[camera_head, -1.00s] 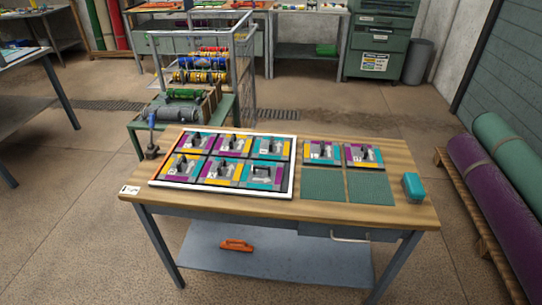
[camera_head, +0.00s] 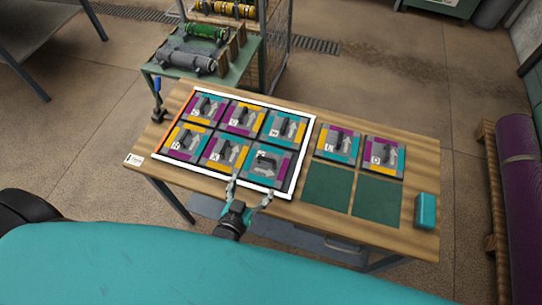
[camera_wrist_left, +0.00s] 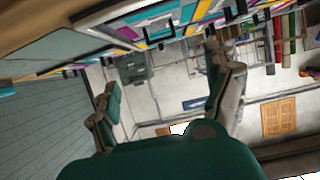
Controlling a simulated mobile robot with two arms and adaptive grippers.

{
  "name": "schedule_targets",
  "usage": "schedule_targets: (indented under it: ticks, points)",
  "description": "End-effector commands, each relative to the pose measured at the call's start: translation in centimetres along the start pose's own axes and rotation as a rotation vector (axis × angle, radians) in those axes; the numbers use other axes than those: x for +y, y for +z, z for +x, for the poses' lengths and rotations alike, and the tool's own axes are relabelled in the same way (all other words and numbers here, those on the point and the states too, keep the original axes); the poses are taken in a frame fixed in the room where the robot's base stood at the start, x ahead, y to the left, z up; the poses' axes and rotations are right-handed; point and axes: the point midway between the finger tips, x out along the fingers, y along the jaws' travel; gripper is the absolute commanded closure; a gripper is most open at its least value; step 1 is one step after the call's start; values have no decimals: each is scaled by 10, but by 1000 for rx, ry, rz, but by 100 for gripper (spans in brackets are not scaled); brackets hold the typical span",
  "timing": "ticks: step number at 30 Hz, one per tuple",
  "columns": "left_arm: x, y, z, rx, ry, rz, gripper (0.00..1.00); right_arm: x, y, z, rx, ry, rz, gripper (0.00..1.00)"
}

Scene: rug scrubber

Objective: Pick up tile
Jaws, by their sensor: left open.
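Several patterned tiles in teal, purple, yellow and grey, each with a dark handle on top, lie in a white-framed tray (camera_head: 292,180) on the wooden table. The nearest right tile (camera_head: 264,165) in the tray is closest to my left gripper (camera_head: 250,190). Two more tiles, a left one (camera_head: 338,143) and a right one (camera_head: 382,155), lie to the right of the tray. My left gripper is open and empty at the tray's near edge, apart from the tile handles. Its spread fingers also show in the left wrist view (camera_wrist_left: 161,66), with tiles above them. My right gripper is not in view.
Two bare green pads (camera_head: 328,187) (camera_head: 376,197) lie in front of the two right tiles. A teal block (camera_head: 425,211) stands at the table's right end. A green cart (camera_head: 222,80) with rollers stands behind the table. A purple roll (camera_head: 518,165) lies at far right.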

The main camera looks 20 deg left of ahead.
Motion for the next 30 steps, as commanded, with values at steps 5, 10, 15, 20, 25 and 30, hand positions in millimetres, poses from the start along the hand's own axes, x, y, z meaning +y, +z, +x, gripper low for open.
schedule_targets:
  ticks: [5, 10, 15, 20, 25, 30]
  points:
    - [0, 8, 46, 7, 0, 0, 13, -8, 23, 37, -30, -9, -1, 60]
    - [0, 8, 80, 4, 0, -1, 13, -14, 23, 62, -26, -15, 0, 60]
    - [0, 6, 101, 1, 0, -1, 13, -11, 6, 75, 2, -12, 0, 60]
    - [0, 4, 107, 0, 0, 0, 13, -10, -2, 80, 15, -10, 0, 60]
    - [-4, 12, 125, 3, 0, 1, 13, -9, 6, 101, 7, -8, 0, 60]
    - [-6, 14, 146, 3, 1, 0, 13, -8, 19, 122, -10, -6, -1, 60]
